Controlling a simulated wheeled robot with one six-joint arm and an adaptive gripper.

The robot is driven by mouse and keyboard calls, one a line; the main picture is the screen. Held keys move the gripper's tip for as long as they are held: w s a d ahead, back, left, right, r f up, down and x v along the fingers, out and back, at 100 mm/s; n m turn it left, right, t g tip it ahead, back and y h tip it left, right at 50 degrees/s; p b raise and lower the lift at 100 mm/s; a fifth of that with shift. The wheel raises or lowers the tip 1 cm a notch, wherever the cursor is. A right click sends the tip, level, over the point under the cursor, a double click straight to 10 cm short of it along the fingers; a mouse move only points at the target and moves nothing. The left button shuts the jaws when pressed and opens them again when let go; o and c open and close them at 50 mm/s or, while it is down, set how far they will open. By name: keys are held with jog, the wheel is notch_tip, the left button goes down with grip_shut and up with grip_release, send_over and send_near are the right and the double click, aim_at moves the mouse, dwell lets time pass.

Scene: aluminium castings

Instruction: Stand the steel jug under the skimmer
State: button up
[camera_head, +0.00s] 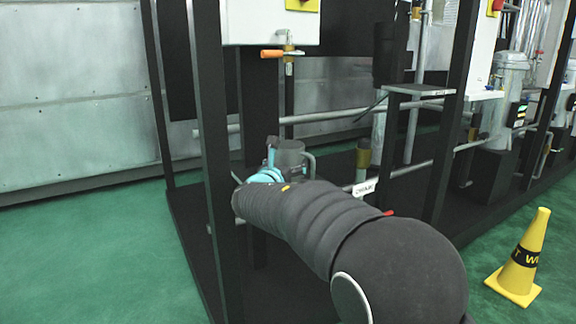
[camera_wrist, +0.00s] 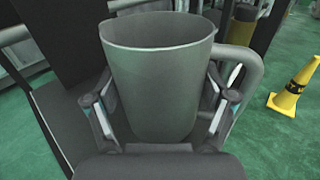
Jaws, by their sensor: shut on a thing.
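My gripper (camera_wrist: 160,108) is shut on the steel jug (camera_wrist: 158,75), with one finger on each side of its grey wall. The jug is upright in the wrist view, its handle to the right and its open mouth at the top. In the head view the jug (camera_head: 289,153) shows just past the end of my arm, beside the teal parts of my gripper (camera_head: 268,172). It is below a white box (camera_head: 270,22) with an orange-handled valve (camera_head: 271,54) and a downward spout (camera_head: 289,68). I cannot tell for sure whether this box is the skimmer. The jug's base is hidden.
Black frame posts (camera_head: 205,130) stand close to my arm on the left. A grey horizontal pipe (camera_head: 330,117) runs behind the jug. A small dark shelf (camera_head: 418,90) is to the right. A yellow cone (camera_head: 521,258) stands on the green floor, which is clear at left.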

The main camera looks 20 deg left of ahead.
jog(key=shift+f, duration=0.1)
jog(key=o, duration=1.1)
jog(key=shift+r, duration=0.3)
jog(key=s, duration=1.2)
jog(key=shift+f, duration=0.1)
